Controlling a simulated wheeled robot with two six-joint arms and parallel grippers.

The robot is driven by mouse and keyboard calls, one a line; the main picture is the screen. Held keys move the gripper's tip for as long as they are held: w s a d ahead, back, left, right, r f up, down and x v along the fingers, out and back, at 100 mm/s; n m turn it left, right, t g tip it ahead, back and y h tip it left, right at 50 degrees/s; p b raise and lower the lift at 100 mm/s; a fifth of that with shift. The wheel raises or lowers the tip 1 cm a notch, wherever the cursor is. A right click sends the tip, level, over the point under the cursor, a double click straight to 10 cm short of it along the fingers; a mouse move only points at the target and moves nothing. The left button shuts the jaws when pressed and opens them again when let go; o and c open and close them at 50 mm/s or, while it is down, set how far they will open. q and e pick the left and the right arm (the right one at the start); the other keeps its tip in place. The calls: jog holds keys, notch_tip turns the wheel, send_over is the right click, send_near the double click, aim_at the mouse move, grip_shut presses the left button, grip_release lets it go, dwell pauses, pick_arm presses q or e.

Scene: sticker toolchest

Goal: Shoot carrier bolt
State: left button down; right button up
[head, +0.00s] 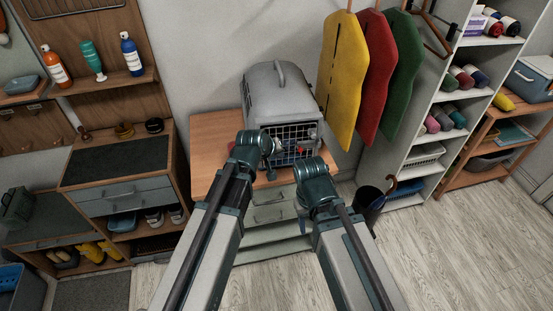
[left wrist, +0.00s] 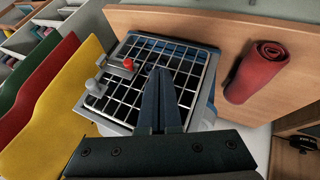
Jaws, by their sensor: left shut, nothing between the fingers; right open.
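The grey pet carrier (head: 277,92) stands on a wooden-topped drawer cabinet, with its wire door (head: 300,155) facing me. In the left wrist view the wire door (left wrist: 185,65) fills the middle and looks shut. A red knob (left wrist: 128,64) sits on the door's bars, and a grey knob (left wrist: 93,85) is at the frame's edge; the red knob also shows in the head view (head: 300,150). My left gripper (left wrist: 160,72) is shut and empty, its fingertips in front of the bars, apart from the red knob. My right gripper (head: 316,176) is open, low in front of the carrier; its fingers are hard to make out.
A rolled red cloth (left wrist: 257,70) lies on the cabinet top beside the carrier. Yellow (head: 343,75), red and green garments hang at the right of the carrier. A dark umbrella bin (head: 368,203) stands on the floor at the cabinet's right.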

aim_at(300, 151)
pick_arm(q)
jog(key=w+d+f, duration=0.1)
jog(key=w+d+f+b, duration=0.1)
jog(key=w+d, duration=0.2)
jog(key=shift+w+d+f+b, duration=0.2)
jog(key=shift+d+f+b, duration=0.15)
jog(key=shift+f+b, duration=0.05)
pick_arm(e)
notch_tip(300, 151, down, 3)
jog(key=shift+r, duration=0.1)
pick_arm(q)
jog(key=shift+w+d, duration=0.15)
jog(key=shift+d, duration=0.4)
jog(key=shift+w+d, duration=0.15)
jog(key=shift+d, duration=0.4)
jog(key=shift+s+a, duration=0.1)
